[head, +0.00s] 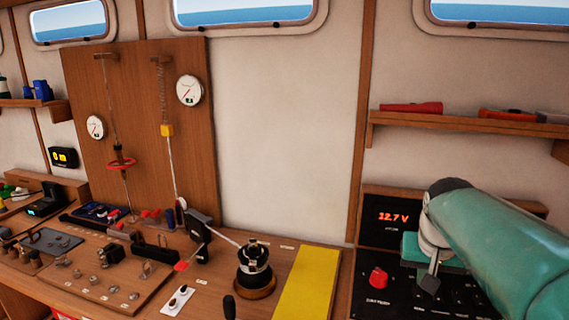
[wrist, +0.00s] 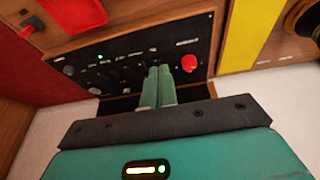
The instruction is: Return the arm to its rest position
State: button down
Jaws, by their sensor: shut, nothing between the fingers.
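My arm (head: 505,245) is teal and reaches in from the lower right of the head view, in front of the electrical panel. In the wrist view my gripper (wrist: 159,72) has its two green fingers side by side, closed together with nothing between them. The fingers point toward the black panel (wrist: 125,62) with its red knob (wrist: 189,63). I cannot tell whether the fingertips touch the panel. In the head view the arm and wrist hide part of that panel, and the fingers are hard to make out.
The panel's display (head: 393,217) reads 12.7 V. Left of it lie a yellow strip (head: 307,285) and a black winch (head: 254,268) on the wooden bench. A shelf (head: 470,123) with a red flashlight (head: 411,108) is above the arm.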

jog(key=s+a+f+n+t, duration=0.1)
jog(key=s+a+f+n, duration=0.1)
jog(key=s+a, duration=0.4)
jog(key=s+a+f+n+t+y, duration=0.1)
jog(key=s+a+f, duration=0.1)
jog(key=s+a, duration=0.4)
jog(key=s, duration=0.3)
jog(key=shift+a+f+n+y, duration=0.3)
jog(key=shift+a+n, duration=0.1)
